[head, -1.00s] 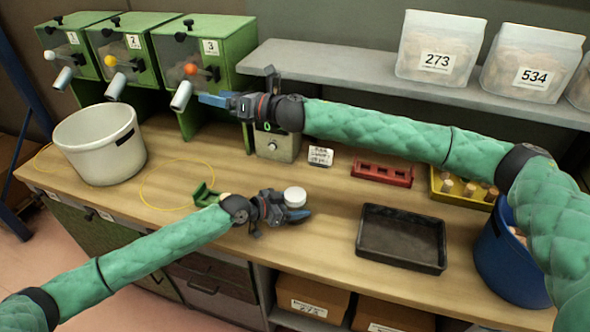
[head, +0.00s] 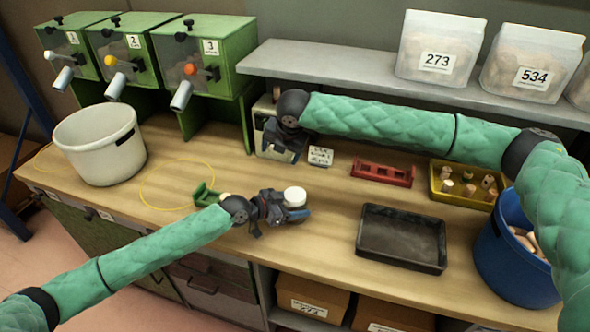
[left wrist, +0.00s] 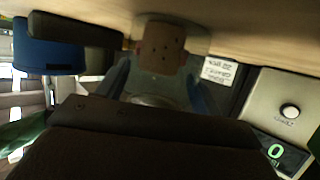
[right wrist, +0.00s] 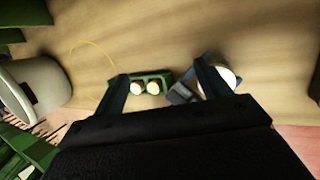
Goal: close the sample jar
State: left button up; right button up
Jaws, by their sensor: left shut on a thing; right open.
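My left gripper (head: 283,208) is shut on a small jar with a round white top (head: 295,195), low over the front of the bench. In the left wrist view the jar (left wrist: 160,50) sits between the fingers and looks see-through, with something brown and dotted in or behind it. I cannot tell whether the white top is a lid. My right gripper (head: 284,152) is open and empty, pointing down behind and above the jar. In the right wrist view the white top (right wrist: 228,77) shows beside the right-hand finger. A green holder (head: 203,195) with two pale round tops stands left of my left gripper.
A scale (head: 262,150) and a small sign (head: 320,157) stand behind. A red rack (head: 382,172), a black tray (head: 400,265), a yellow tray of corks (head: 440,195) and a blue bucket (head: 500,275) are to the right. A white bucket (head: 85,150) stands left.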

aim_at(295, 194)
jog(key=s+d+g+h, duration=0.1)
jog(key=s, duration=0.1)
jog(key=s+d+f+g, duration=0.1)
jog(key=s, duration=0.1)
jog(key=s+d+g+h, duration=0.1)
jog(key=s+d, duration=0.1)
jog(key=shift+s+f+g+h, duration=0.2)
jog(key=shift+g+h, duration=0.1)
jog(key=shift+g, duration=0.1)
jog(key=shift+f, duration=3.95)
jog(key=c, duration=1)
jog(key=m, duration=0.6)
jog(key=shift+m, duration=0.4)
jog(key=m, duration=0.6)
